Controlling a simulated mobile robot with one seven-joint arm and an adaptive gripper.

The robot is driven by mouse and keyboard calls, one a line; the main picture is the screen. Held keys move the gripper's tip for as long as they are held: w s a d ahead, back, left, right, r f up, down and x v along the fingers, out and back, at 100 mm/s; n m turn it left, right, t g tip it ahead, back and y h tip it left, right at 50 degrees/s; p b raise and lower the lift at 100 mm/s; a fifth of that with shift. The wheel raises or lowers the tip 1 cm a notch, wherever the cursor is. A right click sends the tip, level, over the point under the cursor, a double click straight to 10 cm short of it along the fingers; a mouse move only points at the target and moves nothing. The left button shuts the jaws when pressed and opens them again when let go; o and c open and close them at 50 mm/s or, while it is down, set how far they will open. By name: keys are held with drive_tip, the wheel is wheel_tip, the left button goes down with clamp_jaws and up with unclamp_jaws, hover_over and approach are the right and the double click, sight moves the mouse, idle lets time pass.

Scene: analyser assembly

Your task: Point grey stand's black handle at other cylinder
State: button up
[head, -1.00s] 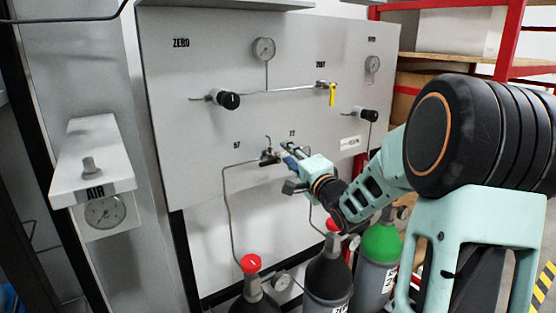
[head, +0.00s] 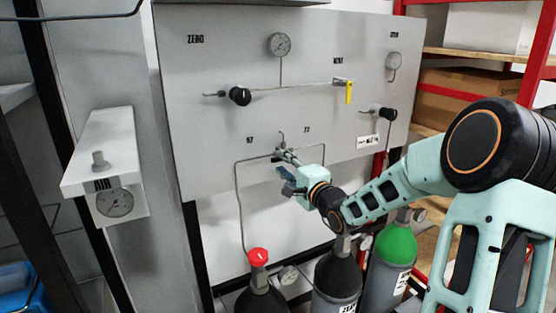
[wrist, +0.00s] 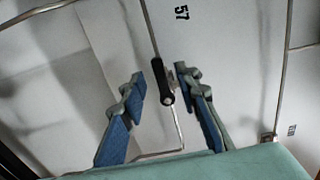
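The grey stand (head: 215,120) is an upright panel with gauges, pipes and valves. Its small black handle (wrist: 166,86) shows in the wrist view on a pipe junction near the label "57". It lies between my gripper's (wrist: 160,80) two blue-padded fingers, with a visible gap to the left finger; contact with the right finger is unclear. My gripper (head: 286,156) is open at this valve in the head view, largely hiding the handle there. Below stand a dark cylinder with a red cap (head: 258,258) and a dark cylinder (head: 337,275) whose top is partly behind my arm.
A green-topped cylinder (head: 394,250) stands to the right. Black knobs (head: 240,96), a yellow lever (head: 349,92) and thin pipes stick out from the panel. A grey gauge box (head: 102,150) is at left and a red shelf (head: 445,92) at right.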

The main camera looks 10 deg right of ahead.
sight(279, 160)
drive_tip(key=shift+x, duration=1.85)
drive_tip(key=shift+c, duration=0.6)
clamp_jaws()
